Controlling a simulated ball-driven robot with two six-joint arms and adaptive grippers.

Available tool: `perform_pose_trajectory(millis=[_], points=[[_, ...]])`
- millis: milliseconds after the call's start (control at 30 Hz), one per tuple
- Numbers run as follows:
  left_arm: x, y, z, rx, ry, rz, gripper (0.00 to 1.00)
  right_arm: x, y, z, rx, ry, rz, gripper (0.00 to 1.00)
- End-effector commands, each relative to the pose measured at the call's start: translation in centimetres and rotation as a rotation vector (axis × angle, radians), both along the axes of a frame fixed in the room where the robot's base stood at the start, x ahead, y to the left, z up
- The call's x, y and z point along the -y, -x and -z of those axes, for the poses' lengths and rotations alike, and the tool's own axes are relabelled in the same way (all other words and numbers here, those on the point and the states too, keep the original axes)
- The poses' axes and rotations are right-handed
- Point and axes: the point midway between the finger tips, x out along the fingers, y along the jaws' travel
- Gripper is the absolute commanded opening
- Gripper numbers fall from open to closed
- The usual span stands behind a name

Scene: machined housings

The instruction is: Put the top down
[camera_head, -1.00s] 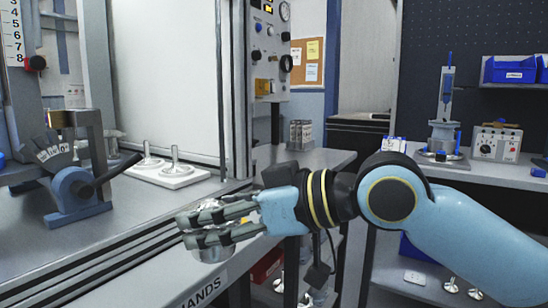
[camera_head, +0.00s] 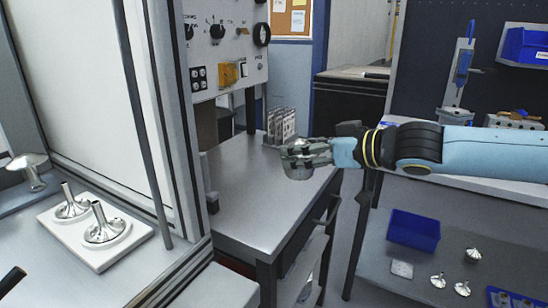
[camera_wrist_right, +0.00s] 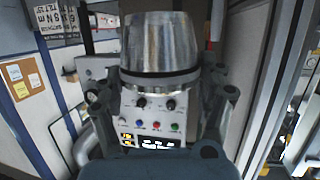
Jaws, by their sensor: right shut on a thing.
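My right gripper (camera_head: 306,155) is shut on the top, a shiny silver metal piece (camera_head: 298,171). In the head view it hangs below the fingers, in front of the grey side table; I cannot tell its height above the surface.
The grey side table (camera_head: 245,205) is mostly clear, with a small rack (camera_head: 281,126) at its back. A white plate (camera_head: 118,258) with two metal stemmed pieces lies on the left bench. A blue bin (camera_head: 413,230) and several metal parts sit on a lower shelf at right.

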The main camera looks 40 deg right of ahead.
Motion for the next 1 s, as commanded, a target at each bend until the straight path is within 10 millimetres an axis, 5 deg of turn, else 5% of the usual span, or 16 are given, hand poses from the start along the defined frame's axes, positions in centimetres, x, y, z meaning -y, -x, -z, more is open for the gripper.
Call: perform_pose_trajectory(millis=[267,533,800,1000], points=[[0.0,0.5,5.2,-0.009,0.0,0.0,0.4,-0.5,-2.1,2.2,0.005,-0.003,0.001,0.34],[0.4,0.7,10.1,-0.013,0.005,-0.002,0.4,-2.5,-6.5,4.7,0.006,-0.017,0.005,0.34],[0.5,0.7,10.9,-0.014,0.007,-0.001,0.4,-4.2,-10.3,6.6,0.003,-0.008,0.001,0.34],[0.5,0.8,11.2,-0.014,0.006,-0.002,0.4,-4.4,-10.7,7.9,-0.001,-0.004,-0.001,0.34]])
